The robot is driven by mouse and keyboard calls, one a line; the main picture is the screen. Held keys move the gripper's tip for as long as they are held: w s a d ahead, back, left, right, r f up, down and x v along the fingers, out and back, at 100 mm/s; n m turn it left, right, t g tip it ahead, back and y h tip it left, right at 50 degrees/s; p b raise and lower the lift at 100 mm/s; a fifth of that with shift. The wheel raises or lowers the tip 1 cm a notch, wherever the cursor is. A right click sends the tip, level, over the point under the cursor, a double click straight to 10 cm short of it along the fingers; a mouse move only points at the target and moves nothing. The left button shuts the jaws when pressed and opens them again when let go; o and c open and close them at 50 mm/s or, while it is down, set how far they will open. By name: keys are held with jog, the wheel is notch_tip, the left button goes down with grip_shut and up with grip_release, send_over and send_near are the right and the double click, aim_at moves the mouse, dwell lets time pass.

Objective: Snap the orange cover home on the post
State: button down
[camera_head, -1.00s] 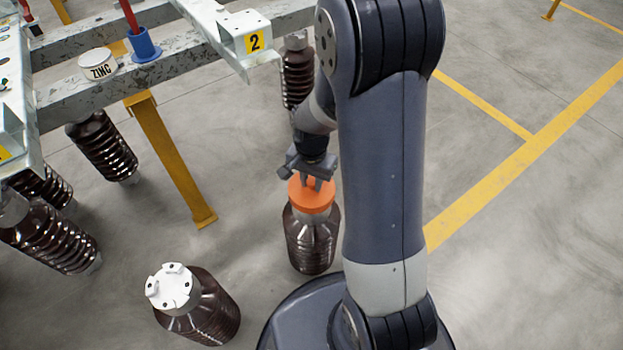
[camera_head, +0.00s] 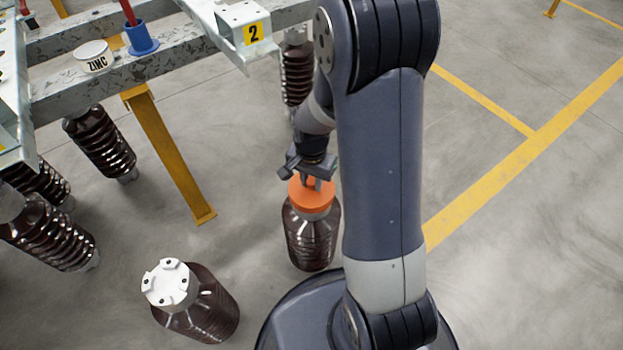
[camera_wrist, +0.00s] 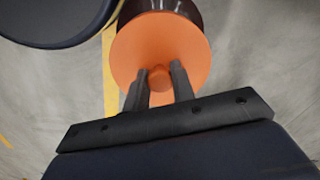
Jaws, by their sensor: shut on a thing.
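The orange cover (camera_head: 309,200) sits on top of the dark brown ribbed post (camera_head: 311,240), beside my base. In the wrist view the cover (camera_wrist: 185,45) is a round disc with a small knob (camera_wrist: 159,78) at its middle. My gripper (camera_head: 319,182) is above the cover, and its two fingers (camera_wrist: 160,80) are closed around the knob. The post's top is hidden under the cover. A little of the post (camera_wrist: 185,12) shows past the disc in the wrist view. I cannot tell whether the cover is fully seated.
Another brown post with a bare white top (camera_head: 170,284) stands at the lower left. A yellow leg (camera_head: 170,160) stands between. Floor at right is clear.

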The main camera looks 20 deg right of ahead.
aim_at(312, 181)
jog(key=shift+f, duration=0.3)
jog(key=c, duration=1.1)
grip_release()
jog(key=shift+r, duration=0.1)
notch_tip(312, 181, up, 11)
jog(key=p, duration=0.3)
jog(key=shift+f, duration=0.25)
notch_tip(312, 181, down, 11)
jog(key=b, duration=0.3)
jog(key=shift+r, duration=0.6)
jog(key=shift+f, duration=0.1)
